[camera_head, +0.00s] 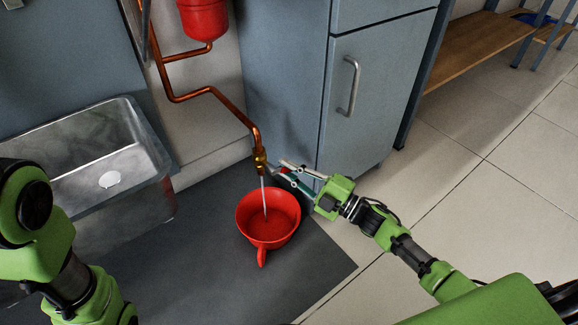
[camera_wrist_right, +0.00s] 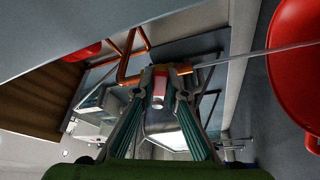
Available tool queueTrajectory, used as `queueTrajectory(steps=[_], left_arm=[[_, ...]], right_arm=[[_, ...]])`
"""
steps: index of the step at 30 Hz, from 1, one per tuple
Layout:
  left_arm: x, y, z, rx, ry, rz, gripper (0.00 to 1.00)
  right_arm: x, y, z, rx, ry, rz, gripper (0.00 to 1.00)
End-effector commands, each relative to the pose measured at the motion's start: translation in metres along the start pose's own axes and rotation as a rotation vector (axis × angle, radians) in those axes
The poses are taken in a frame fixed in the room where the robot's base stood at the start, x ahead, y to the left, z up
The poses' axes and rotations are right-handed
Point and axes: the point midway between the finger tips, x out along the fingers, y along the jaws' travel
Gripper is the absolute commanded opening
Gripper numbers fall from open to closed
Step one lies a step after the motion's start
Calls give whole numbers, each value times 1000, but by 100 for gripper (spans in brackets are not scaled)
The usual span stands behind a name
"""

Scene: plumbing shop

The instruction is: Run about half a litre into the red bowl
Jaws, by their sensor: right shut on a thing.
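The red bowl (camera_head: 285,230) stands upright on the dark floor mat, its handle toward me; part of it shows in the right wrist view (camera_wrist_right: 295,60). The brass tap (camera_head: 259,158) at the end of the copper pipe is above it. A thin stream of water (camera_head: 264,195) runs from the tap into the bowl; the water level is hard to tell. My right gripper (camera_head: 283,172) is shut on the red tap handle (camera_head: 286,172); the handle also shows between the fingertips in the right wrist view (camera_wrist_right: 159,88). My left arm is at the lower left, its gripper out of view.
A metal sink (camera_head: 72,160) stands to the left. A grey-blue cabinet (camera_head: 365,110) is behind my right gripper. The copper pipe (camera_head: 205,93) runs down from a red vessel (camera_head: 205,18). The dark mat (camera_head: 200,265) is bare around the bowl. A wooden bench (camera_head: 480,55) is far right.

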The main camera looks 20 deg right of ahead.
Motion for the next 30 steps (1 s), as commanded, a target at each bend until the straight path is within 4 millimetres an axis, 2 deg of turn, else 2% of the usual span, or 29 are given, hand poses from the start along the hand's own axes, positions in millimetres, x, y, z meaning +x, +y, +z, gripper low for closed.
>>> queueTrajectory(steps=[9, 24, 25, 26, 30], left_arm=[[2, 0, -4, 1, 11, 0, 22], [1, 0, -2, 0, 5, -2, 22], [0, 0, -2, 0, 4, -2, 22], [0, 0, -2, 0, 4, -3, 22], [0, 0, -1, 0, 2, -3, 22]], right_arm=[[0, -7, 0, 112, 0, 44, 0], [0, -8, -1, 128, 0, 50, 0], [0, -8, -1, 128, 0, 50, 20], [0, -8, -1, 128, 0, 50, 27], [0, -8, -1, 128, 0, 51, 30]])
